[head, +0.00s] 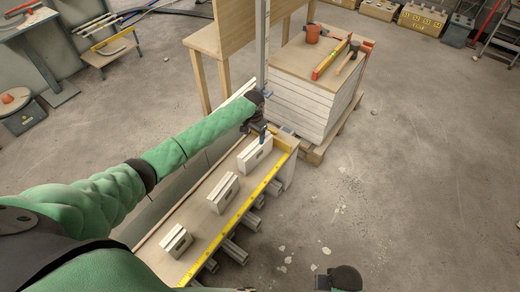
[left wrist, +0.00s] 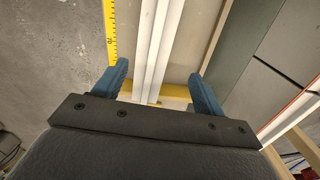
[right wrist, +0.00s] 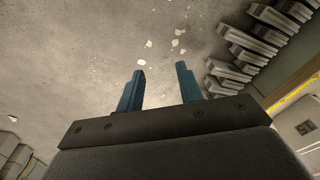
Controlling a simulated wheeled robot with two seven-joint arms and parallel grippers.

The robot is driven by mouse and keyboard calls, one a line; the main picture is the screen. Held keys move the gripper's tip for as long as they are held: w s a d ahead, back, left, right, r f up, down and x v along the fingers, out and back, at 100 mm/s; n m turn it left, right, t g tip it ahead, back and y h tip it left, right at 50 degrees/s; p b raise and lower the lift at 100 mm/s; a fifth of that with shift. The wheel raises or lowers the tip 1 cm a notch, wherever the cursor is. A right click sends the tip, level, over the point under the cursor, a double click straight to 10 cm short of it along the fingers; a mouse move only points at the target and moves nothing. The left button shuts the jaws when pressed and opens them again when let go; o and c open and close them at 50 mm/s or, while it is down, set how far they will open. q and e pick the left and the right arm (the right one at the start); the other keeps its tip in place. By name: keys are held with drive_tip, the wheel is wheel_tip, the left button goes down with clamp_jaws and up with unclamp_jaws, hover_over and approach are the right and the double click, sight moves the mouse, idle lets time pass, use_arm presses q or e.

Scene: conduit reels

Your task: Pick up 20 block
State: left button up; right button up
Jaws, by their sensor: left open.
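Three pale blocks with dark slots stand in a row on a bench: a near one (head: 176,241), a middle one (head: 222,193) and a far one (head: 254,156). I cannot read any number on them, so I cannot tell which is 20. My left gripper (head: 264,136) is open just above the far end of the far block. My right gripper (right wrist: 160,72) is open and empty over the floor.
A yellow ruler (head: 232,221) runs along the bench's front edge, with grey conduit pieces (head: 234,250) sticking out below. Behind stands a stack of boards (head: 312,98) with a level (head: 330,60), hammer and orange cup on top. The floor at right is mostly clear.

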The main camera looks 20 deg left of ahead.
sight(256, 145)
use_arm(q)
drive_tip(key=shift+s+d+r, duration=0.1)
drive_tip(key=shift+d, duration=0.05)
drive_tip(key=shift+s+d, duration=0.1)
drive_tip(key=shift+d, duration=0.05)
wheel_tip(256, 145, down, 3)
drive_tip(key=shift+r+p, duration=0.15)
drive_tip(key=shift+p, duration=0.2)
drive_tip(key=f, duration=0.1)
drive_tip(key=f+p, duration=0.1)
drive_tip(key=f, duration=0.1)
drive_tip(key=shift+s+d+f, duration=0.2)
drive_tip(key=shift+s+f, duration=0.05)
drive_tip(key=shift+f, duration=0.05)
drive_tip(key=shift+f+p, duration=0.3)
drive_tip(key=shift+f, duration=0.25)
use_arm(e)
wheel_tip(256, 145, down, 9)
drive_tip(key=s+d, duration=0.1)
drive_tip(key=shift+s+d+f, duration=0.15)
drive_tip(key=shift+s+f, duration=0.05)
drive_tip(key=shift+s, duration=0.1)
use_arm(q)
drive_tip(key=shift+c, duration=0.4)
clamp_jaws()
drive_tip(key=shift+w+r, duration=0.1)
